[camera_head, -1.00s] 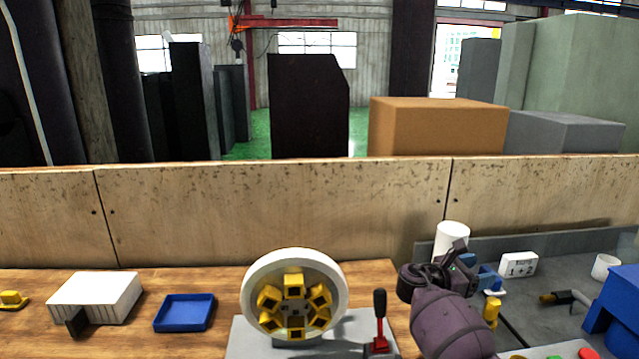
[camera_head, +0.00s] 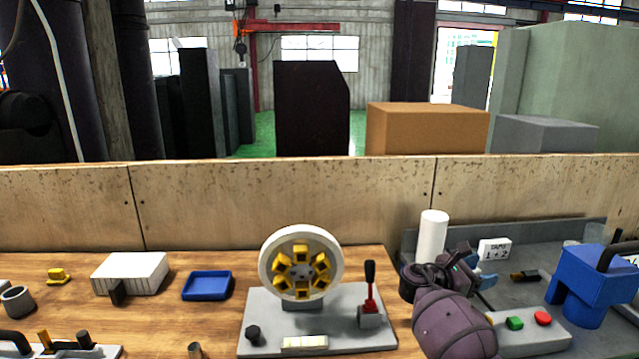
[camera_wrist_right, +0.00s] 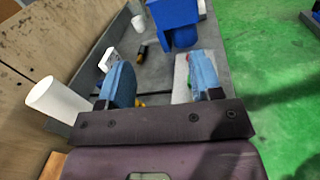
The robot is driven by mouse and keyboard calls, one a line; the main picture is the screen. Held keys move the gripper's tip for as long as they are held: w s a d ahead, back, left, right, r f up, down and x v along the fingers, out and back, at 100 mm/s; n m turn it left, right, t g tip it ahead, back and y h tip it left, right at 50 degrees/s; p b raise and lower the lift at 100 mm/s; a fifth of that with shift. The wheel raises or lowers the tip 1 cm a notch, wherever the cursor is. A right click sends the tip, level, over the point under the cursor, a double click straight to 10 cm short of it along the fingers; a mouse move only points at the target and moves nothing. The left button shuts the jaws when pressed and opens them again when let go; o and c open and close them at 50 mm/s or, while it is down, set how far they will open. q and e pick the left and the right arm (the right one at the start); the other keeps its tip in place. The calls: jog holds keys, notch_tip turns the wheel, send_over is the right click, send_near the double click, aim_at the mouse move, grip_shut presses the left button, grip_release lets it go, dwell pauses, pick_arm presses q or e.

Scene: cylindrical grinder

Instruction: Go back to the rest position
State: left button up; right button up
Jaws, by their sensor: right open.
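My right gripper (camera_head: 478,272) is at the right in the head view, above the grey bench area and just right of the chuck fixture. In the right wrist view its two blue fingers (camera_wrist_right: 160,80) stand wide apart with nothing between them. The purple right forearm hides part of the bench below it. My left gripper is not in either view.
A white chuck wheel (camera_head: 265,270) with yellow jaws stands on a grey plate beside a red lever (camera_head: 370,290). A white cylinder (camera_head: 432,236), a sign (camera_head: 494,249), a blue machine (camera_head: 590,290) and a blue tray (camera_head: 207,286) are around. A wooden panel (camera_head: 290,205) runs behind.

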jog(key=w+a+r+m+t+y, duration=0.1)
jog(key=w+a+m+t+y, duration=0.3)
jog(key=w+a+t+y, duration=0.3)
jog(key=s+a+f+m+t+y+b, duration=0.35)
jog(key=s+a+f+m+y, duration=0.2)
jog(key=f+y, duration=0.25)
pick_arm(q)
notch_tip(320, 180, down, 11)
jog(key=b, duration=0.6)
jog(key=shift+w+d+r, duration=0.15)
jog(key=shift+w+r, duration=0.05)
pick_arm(e)
jog(key=s+d+f+m+g+y, duration=0.1)
jog(key=s+f+m, duration=0.1)
jog(key=s+f, duration=0.7)
jog(key=s+d+f+m+g, duration=0.1)
jog(key=s+f+m, duration=0.2)
jog(key=s+f, duration=0.7)
jog(key=s+d+f+m+g+y, duration=0.1)
jog(key=s+f+m, duration=0.2)
jog(key=s+f, duration=0.6)
jog(key=s, duration=1.1)
jog(key=shift+d+f+y, duration=0.25)
jog(key=shift+f+y, duration=0.05)
jog(key=shift+f, duration=0.1)
